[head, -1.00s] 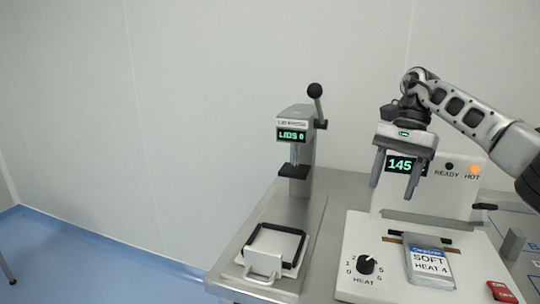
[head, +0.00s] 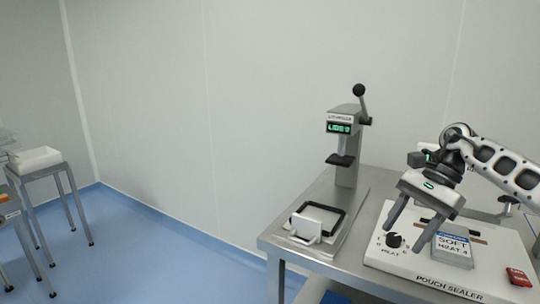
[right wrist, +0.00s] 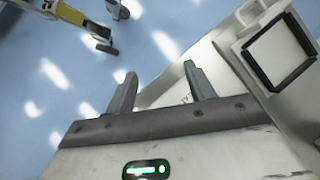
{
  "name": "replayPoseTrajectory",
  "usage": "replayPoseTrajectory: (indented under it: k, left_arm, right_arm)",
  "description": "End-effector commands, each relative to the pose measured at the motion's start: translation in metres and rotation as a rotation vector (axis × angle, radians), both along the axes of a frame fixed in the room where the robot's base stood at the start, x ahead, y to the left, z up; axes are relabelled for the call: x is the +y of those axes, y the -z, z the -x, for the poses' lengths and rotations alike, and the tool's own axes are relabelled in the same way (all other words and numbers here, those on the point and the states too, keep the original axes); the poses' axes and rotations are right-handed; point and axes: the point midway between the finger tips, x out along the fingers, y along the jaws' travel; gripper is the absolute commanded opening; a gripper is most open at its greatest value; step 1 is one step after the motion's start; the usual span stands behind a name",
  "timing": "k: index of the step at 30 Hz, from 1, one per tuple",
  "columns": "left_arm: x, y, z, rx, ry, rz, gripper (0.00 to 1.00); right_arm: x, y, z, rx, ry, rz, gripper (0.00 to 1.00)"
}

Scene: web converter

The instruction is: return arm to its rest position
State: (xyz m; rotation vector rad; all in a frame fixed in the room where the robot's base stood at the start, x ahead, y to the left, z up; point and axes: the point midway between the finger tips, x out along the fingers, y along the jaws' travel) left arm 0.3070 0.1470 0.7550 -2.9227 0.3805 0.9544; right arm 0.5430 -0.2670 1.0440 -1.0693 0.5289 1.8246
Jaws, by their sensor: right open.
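My right arm comes in from the right edge. My left gripper is in neither view.
A lid press (head: 346,150) with a black-framed tray (head: 338,232) stands on the steel table (head: 282,238), left of the sealer. A stand with a white bin (head: 36,158) is at far left. Blue floor between is clear.

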Motion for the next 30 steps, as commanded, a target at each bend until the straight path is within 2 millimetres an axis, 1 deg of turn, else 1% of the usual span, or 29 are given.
replayPoseTrajectory:
  k: [1, 2, 5, 8, 9, 11, 12, 14, 15, 17, 18, 20, 21, 23, 24, 26, 27, 28, 29, 30]
  left_arm:
    - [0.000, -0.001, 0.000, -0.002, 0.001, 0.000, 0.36]
    - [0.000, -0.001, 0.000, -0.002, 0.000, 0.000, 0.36]
    - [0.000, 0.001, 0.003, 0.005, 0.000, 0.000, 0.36]
    - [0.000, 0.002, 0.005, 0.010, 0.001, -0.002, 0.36]
    - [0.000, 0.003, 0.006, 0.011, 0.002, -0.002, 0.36]
    - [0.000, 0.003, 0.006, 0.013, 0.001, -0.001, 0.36]
    - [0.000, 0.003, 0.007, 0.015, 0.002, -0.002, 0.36]
    - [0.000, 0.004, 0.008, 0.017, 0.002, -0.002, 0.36]
    - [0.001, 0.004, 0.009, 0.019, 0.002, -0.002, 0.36]
    - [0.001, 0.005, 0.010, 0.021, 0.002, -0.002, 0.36]
    - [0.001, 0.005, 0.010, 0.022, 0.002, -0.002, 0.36]
    - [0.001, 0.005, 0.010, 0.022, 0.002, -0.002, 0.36]
    - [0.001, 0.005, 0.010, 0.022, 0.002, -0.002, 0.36]
    - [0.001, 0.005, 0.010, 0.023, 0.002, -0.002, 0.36]
    - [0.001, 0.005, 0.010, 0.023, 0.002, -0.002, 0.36]
    - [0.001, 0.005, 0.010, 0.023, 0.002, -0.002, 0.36]
    - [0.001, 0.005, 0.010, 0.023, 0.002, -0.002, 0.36]
    - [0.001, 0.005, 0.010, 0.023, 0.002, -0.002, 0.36]
    - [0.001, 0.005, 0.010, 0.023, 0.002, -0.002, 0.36]
    - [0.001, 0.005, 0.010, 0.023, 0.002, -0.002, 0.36]
  right_arm:
    - [0.017, 0.012, 0.001, 0.014, 0.010, -0.035, 0.54]
    - [0.027, 0.019, 0.001, 0.023, 0.023, -0.061, 0.54]
    - [0.067, 0.042, 0.005, 0.066, 0.078, -0.162, 0.54]
    - [0.124, 0.069, 0.016, 0.162, 0.175, -0.321, 0.54]
    - [0.151, 0.079, 0.024, 0.224, 0.236, -0.405, 0.54]
    - [0.190, 0.088, 0.036, 0.345, 0.345, -0.540, 0.54]
    - [0.212, 0.091, 0.044, 0.437, 0.425, -0.629, 0.54]
    - [0.238, 0.092, 0.054, 0.592, 0.553, -0.753, 0.54]
    - [0.251, 0.093, 0.059, 0.707, 0.643, -0.831, 0.54]
    - [0.264, 0.093, 0.065, 0.894, 0.784, -0.941, 0.54]
    - [0.268, 0.094, 0.068, 1.028, 0.883, -1.009, 0.54]
    - [0.268, 0.098, 0.071, 1.238, 1.032, -1.102, 0.54]
    - [0.265, 0.103, 0.073, 1.386, 1.132, -1.158, 0.54]
    - [0.255, 0.116, 0.076, 1.616, 1.285, -1.233, 0.54]
    - [0.245, 0.126, 0.079, 1.771, 1.387, -1.278, 0.54]
    - [0.229, 0.147, 0.087, 2.015, 1.541, -1.338, 0.54]
    - [0.216, 0.162, 0.095, 2.180, 1.640, -1.372, 0.54]
    - [0.206, 0.175, 0.102, -2.228, -1.661, 1.352, 0.54]
    - [0.196, 0.188, 0.111, -2.150, -1.585, 1.257, 0.54]
    - [0.182, 0.206, 0.125, -2.042, -1.487, 1.143, 0.54]
